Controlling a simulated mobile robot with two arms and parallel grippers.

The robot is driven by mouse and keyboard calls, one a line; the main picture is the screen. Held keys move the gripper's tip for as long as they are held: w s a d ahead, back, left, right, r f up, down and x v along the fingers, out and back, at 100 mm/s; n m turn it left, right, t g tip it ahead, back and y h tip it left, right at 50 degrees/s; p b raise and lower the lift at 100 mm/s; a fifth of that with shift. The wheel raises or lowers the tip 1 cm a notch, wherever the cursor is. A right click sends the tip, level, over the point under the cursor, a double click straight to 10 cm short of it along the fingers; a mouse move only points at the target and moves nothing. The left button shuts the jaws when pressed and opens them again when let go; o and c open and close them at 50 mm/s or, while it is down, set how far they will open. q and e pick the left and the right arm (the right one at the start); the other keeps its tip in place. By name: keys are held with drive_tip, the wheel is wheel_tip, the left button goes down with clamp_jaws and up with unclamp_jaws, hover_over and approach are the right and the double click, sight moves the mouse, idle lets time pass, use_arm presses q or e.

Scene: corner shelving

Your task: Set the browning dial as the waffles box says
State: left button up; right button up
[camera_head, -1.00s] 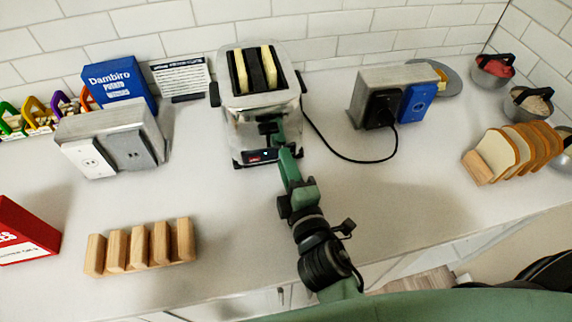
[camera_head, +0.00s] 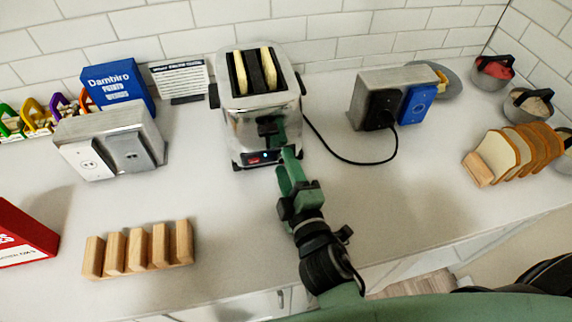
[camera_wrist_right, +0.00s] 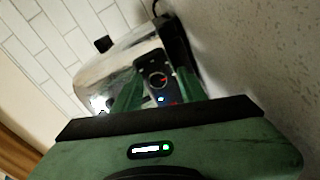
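The chrome toaster (camera_head: 262,105) stands against the back wall with two pale slices (camera_head: 268,68) in its slots. My right gripper (camera_head: 288,158) is at the toaster's lower front. In the right wrist view its green fingers (camera_wrist_right: 158,92) are apart, with the dial seen between them; contact cannot be told. A red box (camera_head: 24,235) is cut off at the left edge; only its last letters, "ES", show. My left gripper is not in view.
An outlet block (camera_head: 118,125) and a blue Dambiro box (camera_head: 118,84) stand left of the toaster. A second outlet block (camera_head: 395,75) with the black cord is on the right. A wooden rack (camera_head: 140,250) and a bread rack (camera_head: 478,168) stand on the counter.

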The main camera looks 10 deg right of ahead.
drive_tip(key=shift+r, duration=0.1)
drive_tip(key=shift+s, duration=0.1)
drive_tip(key=s+b, duration=0.2)
drive_tip(key=s, duration=0.4)
drive_tip(key=shift+d, duration=0.2)
drive_tip(key=shift+s+r+b, duration=0.15)
drive_tip(key=shift+s+b, duration=0.25)
drive_tip(key=shift+s, duration=0.4)
drive_tip(key=shift+o, duration=0.2)
drive_tip(key=shift+d, duration=0.1)
